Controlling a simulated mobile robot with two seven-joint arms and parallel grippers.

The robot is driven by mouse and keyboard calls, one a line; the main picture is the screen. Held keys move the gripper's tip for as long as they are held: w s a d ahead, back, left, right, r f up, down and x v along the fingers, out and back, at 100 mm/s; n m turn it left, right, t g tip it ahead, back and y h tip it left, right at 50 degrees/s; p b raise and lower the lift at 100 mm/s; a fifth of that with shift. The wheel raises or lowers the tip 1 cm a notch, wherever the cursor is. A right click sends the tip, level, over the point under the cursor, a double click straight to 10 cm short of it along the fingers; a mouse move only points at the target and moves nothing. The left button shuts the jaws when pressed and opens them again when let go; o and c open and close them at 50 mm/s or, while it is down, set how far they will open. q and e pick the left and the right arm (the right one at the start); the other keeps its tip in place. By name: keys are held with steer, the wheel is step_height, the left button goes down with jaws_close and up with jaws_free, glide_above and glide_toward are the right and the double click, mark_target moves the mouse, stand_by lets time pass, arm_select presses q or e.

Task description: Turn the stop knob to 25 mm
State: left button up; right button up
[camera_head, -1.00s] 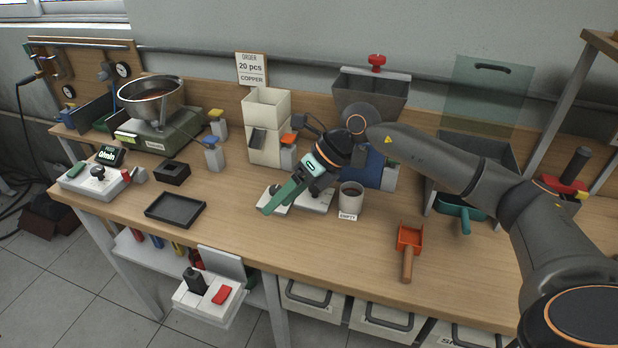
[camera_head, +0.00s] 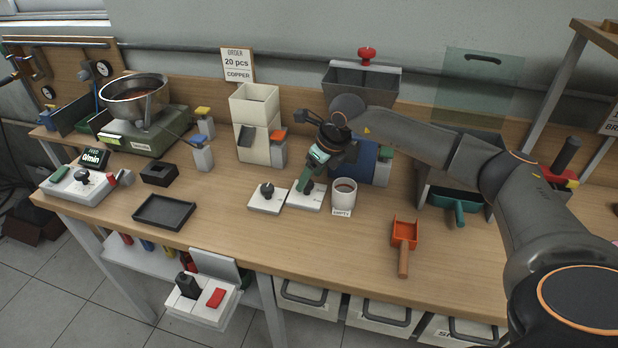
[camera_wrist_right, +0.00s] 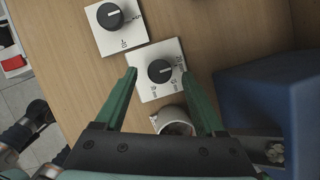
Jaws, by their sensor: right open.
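In the right wrist view, a black knob (camera_wrist_right: 160,71) with a white pointer line sits on a white plate (camera_wrist_right: 145,92) with printed millimetre marks, too small to read fully. The pointer points right, toward the printed marks. My right gripper (camera_wrist_right: 158,74) is open, its green fingers on either side of this knob in the picture; I cannot tell how far above it they are. In the head view, my right gripper (camera_head: 306,188) points down over the right-hand white plate (camera_head: 316,205) and hides its knob. My left gripper is not in view.
A second knob (camera_head: 267,189) on a white plate (camera_head: 264,207) stands just left. A cup (camera_head: 344,196) stands close on the right, with a blue block (camera_head: 367,163) behind. An orange scoop (camera_head: 404,236) lies to the right. The front bench top is clear.

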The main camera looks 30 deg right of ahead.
steer(key=shift+x, duration=0.9)
steer(key=shift+c, duration=0.2)
jaws_close()
